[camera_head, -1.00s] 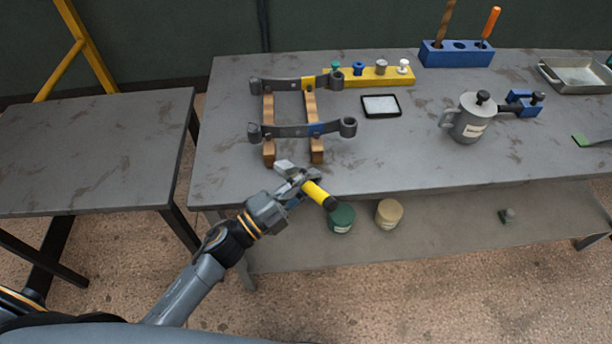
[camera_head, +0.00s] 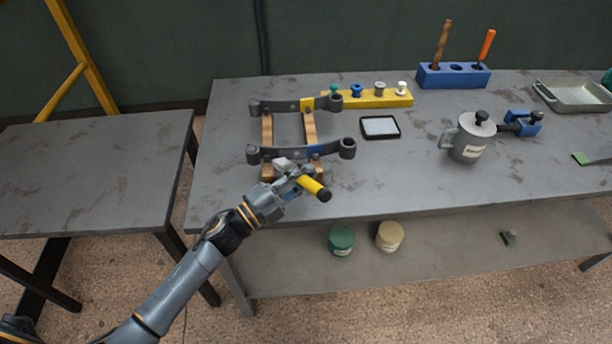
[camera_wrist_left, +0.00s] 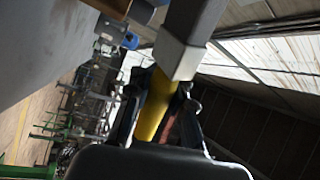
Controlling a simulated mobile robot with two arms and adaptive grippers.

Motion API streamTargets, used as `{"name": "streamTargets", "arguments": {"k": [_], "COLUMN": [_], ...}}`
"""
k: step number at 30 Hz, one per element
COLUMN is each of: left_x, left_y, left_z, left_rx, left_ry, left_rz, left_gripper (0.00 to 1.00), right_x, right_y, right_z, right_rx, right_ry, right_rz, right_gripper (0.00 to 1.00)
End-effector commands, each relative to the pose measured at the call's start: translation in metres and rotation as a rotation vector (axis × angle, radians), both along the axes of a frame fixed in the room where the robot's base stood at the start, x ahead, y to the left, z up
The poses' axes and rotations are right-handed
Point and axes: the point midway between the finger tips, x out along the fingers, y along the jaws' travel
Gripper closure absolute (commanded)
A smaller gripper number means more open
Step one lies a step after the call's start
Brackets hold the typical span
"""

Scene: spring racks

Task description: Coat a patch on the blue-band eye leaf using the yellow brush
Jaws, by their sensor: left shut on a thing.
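The blue-band eye leaf (camera_head: 275,153) is a dark, curved bar with a rolled eye at each end. It lies across the front of two wooden blocks (camera_head: 268,170). My left gripper (camera_head: 296,179) is shut on the yellow brush (camera_head: 312,187), just in front of the leaf. The brush's dark butt points right and towards me. Its grey head end overlaps the leaf's lower edge in the head view; I cannot tell whether they touch. In the left wrist view, the yellow handle (camera_wrist_left: 153,105) and grey ferrule (camera_wrist_left: 177,58) show. My right gripper is not in view.
A yellow-band leaf (camera_head: 280,106) lies behind on the same blocks. Near it are a yellow peg rack (camera_head: 368,100) and a black-framed pad (camera_head: 380,127). A grey can (camera_head: 468,140) stands to the right. Green (camera_head: 341,241) and tan (camera_head: 389,237) jars sit on the lower shelf.

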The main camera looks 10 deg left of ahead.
Motion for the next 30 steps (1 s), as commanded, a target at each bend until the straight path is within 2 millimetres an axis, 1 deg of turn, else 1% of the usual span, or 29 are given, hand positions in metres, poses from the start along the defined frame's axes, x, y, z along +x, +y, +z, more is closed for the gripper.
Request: {"name": "streamTargets", "arguments": {"k": [12,30], "left_x": [0.000,0.012], "left_y": [0.000,0.003], "left_z": [0.000,0.000], "left_rx": [0.000,0.000], "left_ry": [-0.001,-0.002], "left_rz": [0.000,0.000], "left_gripper": [1.00,1.00], "right_x": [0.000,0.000], "right_y": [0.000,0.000], "right_z": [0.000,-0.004], "right_rx": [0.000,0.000], "right_ry": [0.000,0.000], "right_rz": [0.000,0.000], "right_gripper": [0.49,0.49]}}
